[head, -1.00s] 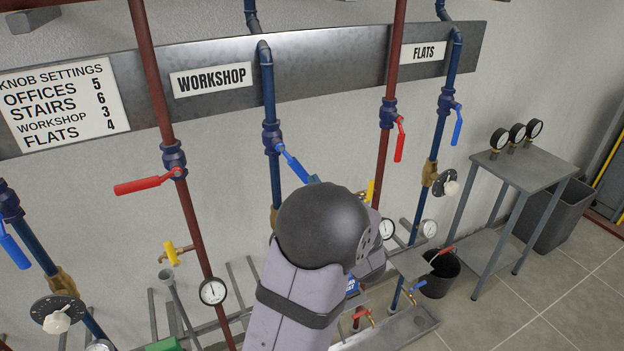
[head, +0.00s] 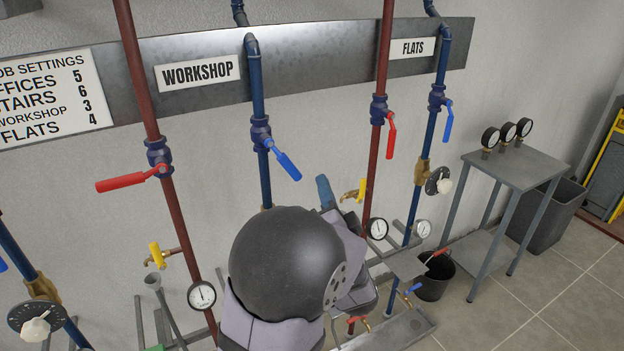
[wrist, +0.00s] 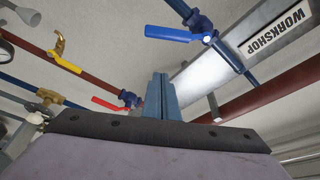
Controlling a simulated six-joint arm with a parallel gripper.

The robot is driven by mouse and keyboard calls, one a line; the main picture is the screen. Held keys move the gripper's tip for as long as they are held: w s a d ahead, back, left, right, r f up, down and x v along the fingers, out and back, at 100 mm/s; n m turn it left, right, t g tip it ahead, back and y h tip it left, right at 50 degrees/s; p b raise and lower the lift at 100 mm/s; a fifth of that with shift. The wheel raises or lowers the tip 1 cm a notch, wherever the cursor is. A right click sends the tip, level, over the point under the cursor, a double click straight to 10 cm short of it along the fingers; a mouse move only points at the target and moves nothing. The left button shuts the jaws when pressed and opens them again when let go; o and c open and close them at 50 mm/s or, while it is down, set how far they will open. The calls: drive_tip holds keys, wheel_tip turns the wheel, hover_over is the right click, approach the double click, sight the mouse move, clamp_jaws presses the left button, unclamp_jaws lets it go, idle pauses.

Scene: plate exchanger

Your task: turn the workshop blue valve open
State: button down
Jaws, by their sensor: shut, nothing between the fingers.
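The workshop blue valve (head: 260,133) sits on the blue pipe right of the WORKSHOP sign. Its blue handle (head: 283,160) slants down and to the right, away from the pipe's line. My dark round wrist hides the lower part of the blue pipe.
A red valve handle (head: 130,181) is to the left on the workshop red pipe. The flats red handle (head: 391,136) and flats blue handle (head: 448,121) hang to the right. A yellow tap (head: 354,191) is close beside my fingers. Gauges and a small table (head: 515,170) stand right.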

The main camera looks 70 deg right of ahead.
sight(284, 161)
drive_tip(key=p+x, duration=0.4)
drive_tip(key=x, duration=0.6)
drive_tip(key=shift+w+a+f, duration=1.1)
drive_tip(key=shift+w+a, duration=0.1)
drive_tip(key=shift+a, duration=0.15)
